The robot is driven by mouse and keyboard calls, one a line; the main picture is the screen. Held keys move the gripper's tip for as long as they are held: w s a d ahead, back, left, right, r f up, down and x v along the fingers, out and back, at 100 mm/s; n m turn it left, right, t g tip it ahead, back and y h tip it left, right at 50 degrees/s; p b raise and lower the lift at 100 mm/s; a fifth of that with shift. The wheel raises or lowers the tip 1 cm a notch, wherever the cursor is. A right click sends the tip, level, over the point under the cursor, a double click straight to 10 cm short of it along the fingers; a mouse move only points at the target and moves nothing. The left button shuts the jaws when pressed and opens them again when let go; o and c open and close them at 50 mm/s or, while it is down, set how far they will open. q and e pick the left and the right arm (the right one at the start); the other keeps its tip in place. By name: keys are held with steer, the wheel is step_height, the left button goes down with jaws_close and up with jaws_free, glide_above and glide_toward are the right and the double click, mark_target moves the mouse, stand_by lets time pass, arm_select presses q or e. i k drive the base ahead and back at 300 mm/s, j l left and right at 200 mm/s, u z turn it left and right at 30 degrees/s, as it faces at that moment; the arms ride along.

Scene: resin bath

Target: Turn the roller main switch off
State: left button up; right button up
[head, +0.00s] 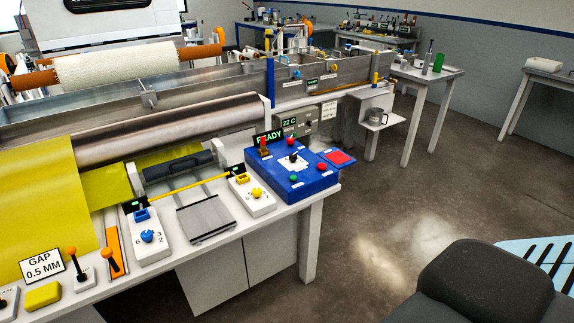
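A blue control box (290,178) sits on the front right corner of the white bench. On its top are a black-handled rotary switch (293,158) on a white plate, a red-topped lever (264,147), red and green buttons, and small labels too fine to read. I cannot tell which control is the roller main switch, or its position. The metal roller (175,132) lies behind, left of the box. Neither of my grippers is in view.
White switch boxes with blue (147,237) and yellow (251,194) knobs stand left of the blue box. A yellow bar (185,185) and grey plate (205,218) lie near them. Orange levers (112,261) and a GAP 0.5 MM sign (43,267) are front left. Open floor (390,220) lies right.

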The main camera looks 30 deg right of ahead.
mark_target(289, 141)
steer(key=i+l, duration=1)
steer(key=i, duration=0.25)
steer(key=z, duration=2.1)
